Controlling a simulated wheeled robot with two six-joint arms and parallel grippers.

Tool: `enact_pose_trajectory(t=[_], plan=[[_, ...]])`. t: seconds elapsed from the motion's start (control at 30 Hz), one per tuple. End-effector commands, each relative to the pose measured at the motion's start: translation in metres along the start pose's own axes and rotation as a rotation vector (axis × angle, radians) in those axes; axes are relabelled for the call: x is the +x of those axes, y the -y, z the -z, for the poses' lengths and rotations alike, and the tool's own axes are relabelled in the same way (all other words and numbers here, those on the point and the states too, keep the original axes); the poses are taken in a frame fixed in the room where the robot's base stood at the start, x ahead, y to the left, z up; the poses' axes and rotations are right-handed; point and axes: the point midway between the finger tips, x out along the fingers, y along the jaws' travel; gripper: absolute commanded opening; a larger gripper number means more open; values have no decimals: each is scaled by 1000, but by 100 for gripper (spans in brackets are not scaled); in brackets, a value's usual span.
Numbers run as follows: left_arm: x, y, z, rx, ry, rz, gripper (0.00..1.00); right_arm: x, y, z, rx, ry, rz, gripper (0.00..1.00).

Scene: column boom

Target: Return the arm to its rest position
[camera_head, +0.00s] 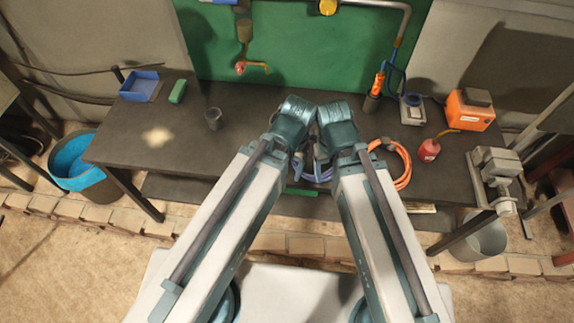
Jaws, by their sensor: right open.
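My left arm (225,215) and my right arm (378,215) reach forward from the bottom of the head view. Their teal joints come close together over the front of the dark workbench (200,160). My right gripper (320,155) shows only as a small dark part between the two arms, and its fingers are hard to make out. I see nothing held in it. My left gripper is hidden behind the arm links.
On the bench are a blue tray (140,86), a grey cup (213,119), an orange cable coil (398,165), a red bottle (429,150), an orange box (470,109) and a grey vise (497,170). A blue-filled bucket (75,160) stands left. The bench's left part is mostly clear.

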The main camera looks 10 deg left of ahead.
Motion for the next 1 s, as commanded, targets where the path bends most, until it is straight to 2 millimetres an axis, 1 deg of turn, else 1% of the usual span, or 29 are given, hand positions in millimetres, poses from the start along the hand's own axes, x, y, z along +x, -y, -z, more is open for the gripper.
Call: enact_pose_trajectory(t=[0.17,0.27,0.37,0.5,0.6,1.0], plan=[[0,0,1,0,-1,-1,72,0,0,0,0,0,0,72],[4,0,2,1,-1,-2,72,4,0,0,0,0,0,72],[17,-2,2,2,-2,-2,72,17,2,1,0,0,0,72],[44,-4,4,3,-2,-2,72,44,4,3,-1,0,0,72],[56,-5,5,4,-2,-2,72,56,5,3,-2,0,-1,72],[53,-5,5,4,-2,-2,72,53,5,3,-2,0,-1,72]])
